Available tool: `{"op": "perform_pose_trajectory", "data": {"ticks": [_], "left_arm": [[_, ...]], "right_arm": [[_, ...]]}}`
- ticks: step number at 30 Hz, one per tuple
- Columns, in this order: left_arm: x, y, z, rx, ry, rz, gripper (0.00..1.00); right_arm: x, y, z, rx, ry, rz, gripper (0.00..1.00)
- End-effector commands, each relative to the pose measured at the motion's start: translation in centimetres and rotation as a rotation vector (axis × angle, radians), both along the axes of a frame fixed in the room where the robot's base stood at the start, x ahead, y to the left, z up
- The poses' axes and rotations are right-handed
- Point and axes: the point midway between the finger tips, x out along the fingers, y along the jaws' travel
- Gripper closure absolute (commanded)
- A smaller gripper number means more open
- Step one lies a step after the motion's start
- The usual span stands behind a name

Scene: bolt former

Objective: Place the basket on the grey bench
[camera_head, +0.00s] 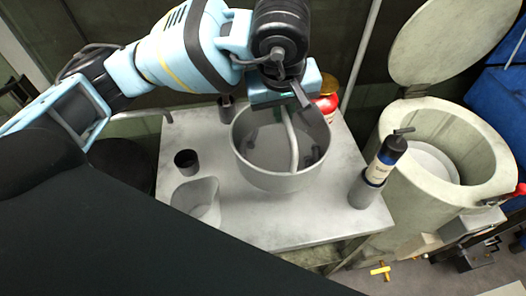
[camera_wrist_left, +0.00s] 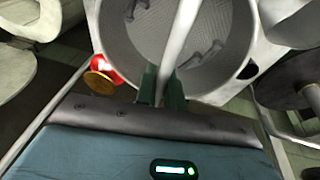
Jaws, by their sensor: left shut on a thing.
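The basket (camera_head: 268,178) is a round grey metal pot with a tall bar handle. It is over the light grey bench (camera_head: 275,228), near the middle of the top; whether its base touches the bench I cannot tell. My left gripper (camera_head: 291,106) is above the basket's far rim, shut on the handle. The left wrist view shows the handle between the fingers (camera_wrist_left: 162,90) and the basket (camera_wrist_left: 238,42) beyond, with small dark pieces inside. My right gripper is not in view.
A red container (camera_head: 327,104) is behind the basket. A large open-lidded drum (camera_head: 472,150) is at the right.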

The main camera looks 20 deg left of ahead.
Motion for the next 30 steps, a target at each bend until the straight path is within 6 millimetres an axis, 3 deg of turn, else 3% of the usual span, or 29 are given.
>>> {"op": "perform_pose_trajectory", "data": {"ticks": [5, 13, 23, 30], "left_arm": [[0.0, 0.0, -0.8, 0.000, 0.000, 0.000, 1.00], [-0.1, 0.0, -5.1, 0.000, 0.000, 0.000, 1.00], [0.0, 0.0, -6.3, -0.001, -0.003, 0.001, 1.00], [0.0, 0.0, -9.0, 0.001, 0.000, 0.000, 1.00]], "right_arm": [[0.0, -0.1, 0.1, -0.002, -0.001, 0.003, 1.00], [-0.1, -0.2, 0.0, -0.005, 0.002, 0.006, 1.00], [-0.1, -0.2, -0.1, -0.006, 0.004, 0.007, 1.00], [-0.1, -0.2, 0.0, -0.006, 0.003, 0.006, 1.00]]}}
